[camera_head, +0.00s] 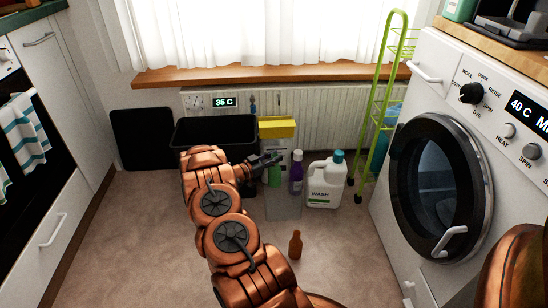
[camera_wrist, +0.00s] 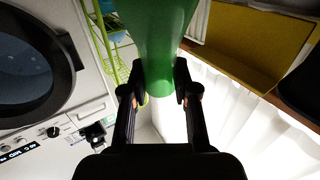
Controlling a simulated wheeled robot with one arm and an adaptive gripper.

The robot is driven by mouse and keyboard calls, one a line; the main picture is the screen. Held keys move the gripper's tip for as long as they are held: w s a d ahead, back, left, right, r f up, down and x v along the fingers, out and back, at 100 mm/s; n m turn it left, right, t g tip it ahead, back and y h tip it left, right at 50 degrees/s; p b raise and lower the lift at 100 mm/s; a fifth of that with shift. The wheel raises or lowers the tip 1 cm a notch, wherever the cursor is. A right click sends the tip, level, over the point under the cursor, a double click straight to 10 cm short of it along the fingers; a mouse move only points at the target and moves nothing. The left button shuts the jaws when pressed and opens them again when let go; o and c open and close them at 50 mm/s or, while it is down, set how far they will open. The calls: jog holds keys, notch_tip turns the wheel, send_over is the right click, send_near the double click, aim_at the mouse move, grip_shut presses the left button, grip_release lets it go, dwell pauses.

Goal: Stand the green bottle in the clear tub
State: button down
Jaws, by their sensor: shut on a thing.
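My gripper (camera_wrist: 160,93) is shut on the green bottle (camera_wrist: 164,40), with a finger on each side of it in the wrist view. In the head view my gripper (camera_head: 268,160) reaches right from my arm, and the green bottle (camera_head: 275,175) shows below it, roughly upright. The clear tub (camera_head: 284,207) is a faint see-through box on the floor just below the bottle. I cannot tell whether the bottle's base is above the tub, inside it or behind it. The tub cannot be made out in the wrist view.
A purple bottle (camera_head: 296,178) and a white wash jug (camera_head: 324,182) stand close right of the bottle. A yellow box (camera_head: 277,127) and black bin (camera_head: 240,130) are behind. A brown bottle (camera_head: 295,245) stands on open floor in front. The washing machine (camera_head: 405,185) bounds the right.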

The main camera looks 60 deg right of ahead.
aim_at(274, 172)
jog(key=shift+a+f+b, duration=0.1)
jog(key=shift+f+b, duration=1.1)
jog(key=shift+f, duration=2.65)
notch_tip(274, 172, down, 10)
jog(key=b, duration=0.5)
jog(key=shift+f+b, duration=0.2)
jog(key=shift+b, duration=0.2)
jog(key=shift+f, duration=0.45)
jog(key=c, duration=0.8)
grip_release()
